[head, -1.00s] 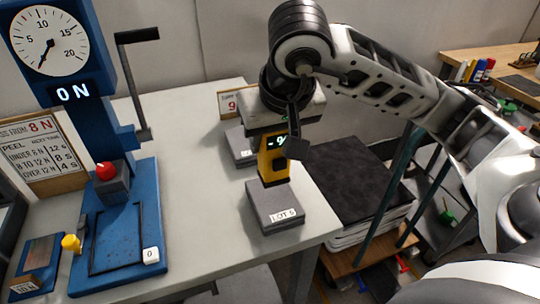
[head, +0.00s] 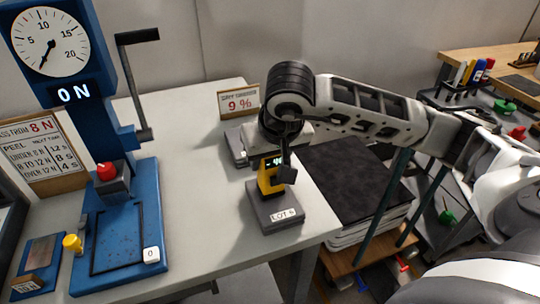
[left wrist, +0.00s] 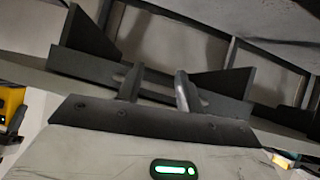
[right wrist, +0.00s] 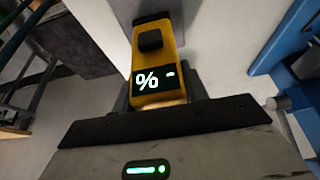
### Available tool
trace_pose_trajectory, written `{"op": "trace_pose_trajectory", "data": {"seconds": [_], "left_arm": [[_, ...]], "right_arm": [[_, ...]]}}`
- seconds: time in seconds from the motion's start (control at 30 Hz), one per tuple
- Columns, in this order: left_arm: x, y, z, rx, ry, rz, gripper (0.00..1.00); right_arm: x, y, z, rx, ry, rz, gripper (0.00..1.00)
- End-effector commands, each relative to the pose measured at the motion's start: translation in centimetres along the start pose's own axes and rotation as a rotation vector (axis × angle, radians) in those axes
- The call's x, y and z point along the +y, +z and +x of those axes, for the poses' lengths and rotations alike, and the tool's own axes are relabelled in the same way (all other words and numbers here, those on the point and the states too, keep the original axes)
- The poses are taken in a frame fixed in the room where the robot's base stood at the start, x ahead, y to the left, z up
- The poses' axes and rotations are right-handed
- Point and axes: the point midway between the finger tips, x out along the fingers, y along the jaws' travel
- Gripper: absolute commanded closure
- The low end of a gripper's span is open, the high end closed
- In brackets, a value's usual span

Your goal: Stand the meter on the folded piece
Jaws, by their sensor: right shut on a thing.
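The yellow meter (head: 266,184) is upright, with a dark display, in my right gripper (head: 277,166). Its lower end is at the top of the grey folded piece (head: 285,224) labelled LOT; I cannot tell whether they touch. The right wrist view shows the meter (right wrist: 160,48) between the fingers of the right gripper (right wrist: 160,95), its display showing a % sign. The fingers and wrist hide part of the meter in the head view. My left gripper (left wrist: 157,88) shows only in the left wrist view, its fingers apart with nothing between them.
Another grey folded piece (head: 236,145) lies behind, near a 9 % sign (head: 240,102). The blue press with a dial (head: 46,40) stands at the left. A dark-topped stack (head: 355,185) is beyond the table's right edge. The table middle is clear.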

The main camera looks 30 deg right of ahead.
Motion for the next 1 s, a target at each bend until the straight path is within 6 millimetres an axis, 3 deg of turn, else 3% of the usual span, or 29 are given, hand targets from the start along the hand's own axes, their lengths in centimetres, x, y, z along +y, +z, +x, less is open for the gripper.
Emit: {"op": "trace_pose_trajectory", "data": {"seconds": [0.03, 0.07, 0.13, 0.4, 0.57, 1.0], "left_arm": [[0.0, 0.4, 0.3, 0.0, 0.002, -0.003, 0.64], [0.0, 0.2, 0.2, 0.001, 0.002, -0.004, 0.64], [0.0, 0.2, 0.1, 0.001, 0.002, -0.004, 0.64], [0.0, -0.1, 0.0, 0.004, 0.002, -0.004, 0.64], [0.0, -0.4, -0.2, 0.004, -0.001, 0.002, 0.64], [0.0, -0.2, -0.3, -0.006, -0.004, 0.006, 0.64]], "right_arm": [[0.0, 0.1, 0.4, 0.001, 0.0, 0.0, 0.85], [0.0, 0.1, 0.2, 0.0, 0.0, 0.0, 0.51], [0.0, 0.1, 0.2, -0.001, 0.0, 0.0, 0.35], [0.0, 0.1, 0.1, -0.001, 0.001, 0.0, 0.35], [0.0, -0.1, -1.0, 0.002, -0.001, 0.0, 0.35], [0.0, -0.2, -9.9, 0.006, -0.002, 0.0, 0.35]]}}
